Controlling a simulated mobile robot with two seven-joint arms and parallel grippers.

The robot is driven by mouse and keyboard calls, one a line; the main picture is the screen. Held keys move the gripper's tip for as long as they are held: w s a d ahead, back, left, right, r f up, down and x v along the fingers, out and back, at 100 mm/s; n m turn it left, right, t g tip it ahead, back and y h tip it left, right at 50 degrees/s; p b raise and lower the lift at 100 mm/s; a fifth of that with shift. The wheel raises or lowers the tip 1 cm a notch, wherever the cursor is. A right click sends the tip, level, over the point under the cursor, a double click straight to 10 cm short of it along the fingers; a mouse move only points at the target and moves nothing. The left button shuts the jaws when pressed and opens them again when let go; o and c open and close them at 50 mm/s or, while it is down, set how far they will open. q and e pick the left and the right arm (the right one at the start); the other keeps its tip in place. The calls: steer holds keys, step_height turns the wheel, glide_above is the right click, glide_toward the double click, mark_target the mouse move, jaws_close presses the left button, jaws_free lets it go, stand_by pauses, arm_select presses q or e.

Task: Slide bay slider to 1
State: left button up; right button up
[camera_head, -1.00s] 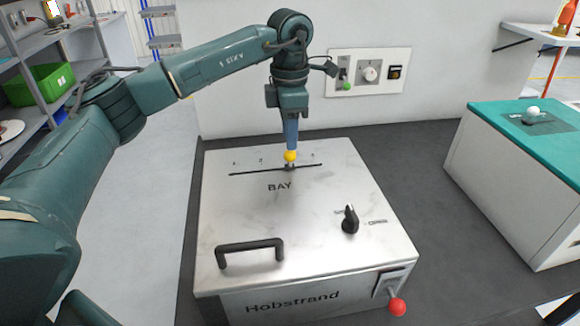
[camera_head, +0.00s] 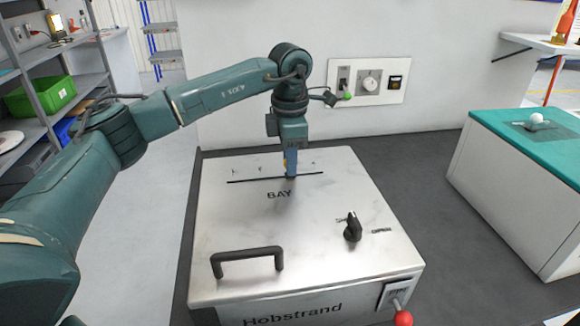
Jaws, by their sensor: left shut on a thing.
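Small position marks lie behind the slot, too small to read. My left gripper (camera_head: 290,172) points straight down and is shut on the slider knob, right of the slot's middle. My right gripper is not in view.
The box also has a black handle (camera_head: 247,260), a black rotary knob (camera_head: 352,228) and a red-ended lever (camera_head: 403,317). A wall panel (camera_head: 368,76) with a green-tipped switch is behind the arm. A teal-topped cabinet (camera_head: 500,125) stands right.

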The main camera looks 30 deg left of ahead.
arm_select(q)
steer(key=s+a, duration=0.2)
steer(key=a, duration=0.1)
steer(key=s+a, duration=0.2)
steer(key=a, duration=0.1)
steer(key=s+a+b, duration=0.1)
steer(key=s+a, duration=0.2)
steer(key=shift+a, duration=0.1)
steer(key=shift+c, duration=0.3)
steer(key=o, duration=0.5)
steer(key=shift+s+a, duration=0.1)
steer(key=shift+a, duration=0.1)
steer(key=o, duration=0.4)
steer(key=shift+d, duration=0.1)
steer(key=shift+r, duration=0.1)
step_height(320, 180, up, 7)
steer(key=p, duration=0.5)
steer(key=shift+p, duration=0.3)
